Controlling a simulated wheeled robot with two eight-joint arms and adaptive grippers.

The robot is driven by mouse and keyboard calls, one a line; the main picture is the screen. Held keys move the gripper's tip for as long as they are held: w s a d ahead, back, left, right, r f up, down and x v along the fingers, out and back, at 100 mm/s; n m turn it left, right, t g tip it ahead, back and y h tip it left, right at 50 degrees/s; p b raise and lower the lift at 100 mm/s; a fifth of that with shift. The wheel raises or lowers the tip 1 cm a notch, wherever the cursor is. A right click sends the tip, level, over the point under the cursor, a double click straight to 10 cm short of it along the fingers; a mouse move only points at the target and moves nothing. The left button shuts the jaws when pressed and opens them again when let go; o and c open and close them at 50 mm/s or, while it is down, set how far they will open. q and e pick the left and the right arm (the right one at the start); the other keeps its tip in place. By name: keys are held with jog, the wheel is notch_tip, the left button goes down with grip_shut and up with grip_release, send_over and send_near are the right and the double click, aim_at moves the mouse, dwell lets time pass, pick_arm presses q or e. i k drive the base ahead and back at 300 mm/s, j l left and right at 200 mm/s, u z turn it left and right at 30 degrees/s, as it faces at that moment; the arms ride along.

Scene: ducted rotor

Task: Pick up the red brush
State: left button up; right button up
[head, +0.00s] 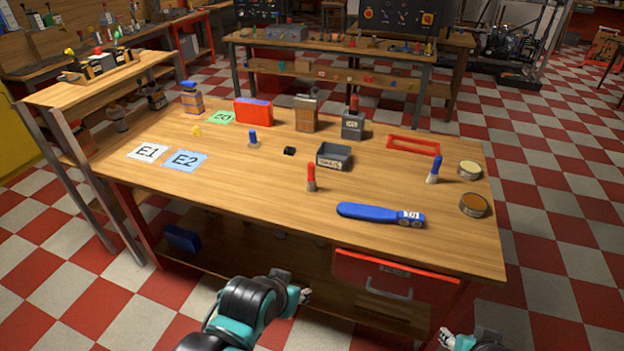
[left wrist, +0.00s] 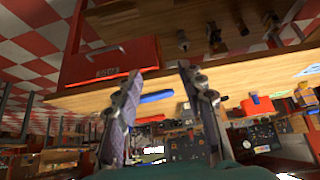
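The red brush (head: 311,177) stands upright on the workbench (head: 260,185), right of the middle, with its red end up and a grey lower end. My left gripper (head: 304,296) is in front of the bench and below its top, well short of the brush. In the left wrist view my left gripper (left wrist: 160,73) has its two fingers spread with nothing between them. I cannot make out the red brush for certain there. My right gripper (head: 446,338) shows only partly at the bottom edge, and its opening is unclear.
A blue-handled tool (head: 370,212) lies near the front edge, right of the brush. A grey bin (head: 334,156) stands behind the brush. A blue brush (head: 433,170) stands at right, another (head: 253,138) at left. A red drawer (head: 395,277) is below the top.

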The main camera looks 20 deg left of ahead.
aim_at(311, 185)
jog(key=i+j, duration=0.9)
jog(key=j, duration=0.2)
